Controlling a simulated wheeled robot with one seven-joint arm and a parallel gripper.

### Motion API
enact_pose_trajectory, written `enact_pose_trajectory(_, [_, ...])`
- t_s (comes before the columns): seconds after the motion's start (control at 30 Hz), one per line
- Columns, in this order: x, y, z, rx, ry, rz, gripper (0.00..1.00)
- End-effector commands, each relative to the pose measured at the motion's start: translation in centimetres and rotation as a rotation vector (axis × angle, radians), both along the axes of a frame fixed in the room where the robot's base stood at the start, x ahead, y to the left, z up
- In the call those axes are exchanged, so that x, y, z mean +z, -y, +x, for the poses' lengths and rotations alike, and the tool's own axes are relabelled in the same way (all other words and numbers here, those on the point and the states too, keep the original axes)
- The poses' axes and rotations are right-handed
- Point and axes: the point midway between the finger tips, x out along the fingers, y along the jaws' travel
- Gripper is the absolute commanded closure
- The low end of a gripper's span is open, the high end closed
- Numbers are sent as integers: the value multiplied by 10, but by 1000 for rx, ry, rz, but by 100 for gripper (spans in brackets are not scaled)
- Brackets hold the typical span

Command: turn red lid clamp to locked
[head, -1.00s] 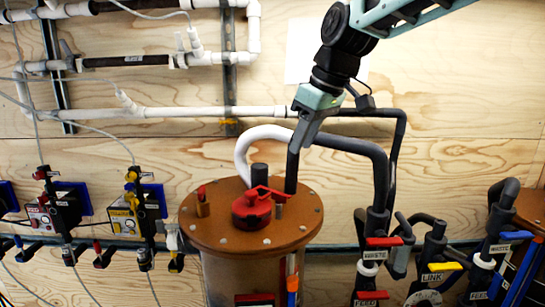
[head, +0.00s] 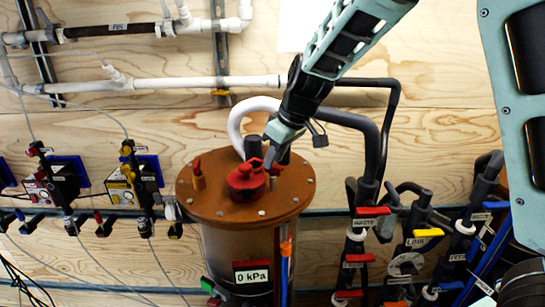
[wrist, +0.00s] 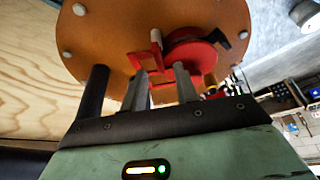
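The red lid clamp (head: 246,178) is a round red knob with a flat arm, on top of the brown round lid (head: 210,208). In the wrist view the clamp (wrist: 192,54) is just beyond my fingertips, with its upright red tab in front of the gap between them. My gripper (head: 270,160) points down at the clamp's right side. In the wrist view my gripper (wrist: 160,76) has its two grey fingers apart with nothing clearly held. I cannot tell whether a finger touches the clamp. Part of the clamp arm is hidden behind the fingers.
A black post (wrist: 93,92) stands close to the left of my fingers in the wrist view. A thick grey hose (head: 350,120) curves behind my gripper. A small red-topped brass fitting (head: 198,177) is on the lid's left. Valves with red handles (head: 373,210) stand to the right.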

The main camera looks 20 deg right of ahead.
Motion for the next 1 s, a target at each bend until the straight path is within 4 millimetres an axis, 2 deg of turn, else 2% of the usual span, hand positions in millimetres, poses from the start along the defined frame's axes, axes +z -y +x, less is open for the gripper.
enact_pose_trajectory(0.2, [-19, -4, 7, -1, 0, 0, 70])
enact_pose_trajectory(0.53, [-22, -5, 8, 0, 1, 1, 70])
enact_pose_trajectory(0.57, [-22, -5, 8, 0, 1, 1, 76])
enact_pose_trajectory(0.63, [-22, -5, 7, 0, 1, 1, 95])
enact_pose_trajectory(0.67, [-22, -5, 7, 0, 1, 1, 100])
enact_pose_trajectory(1.0, [-24, -5, 8, 21, 1, 2, 100])
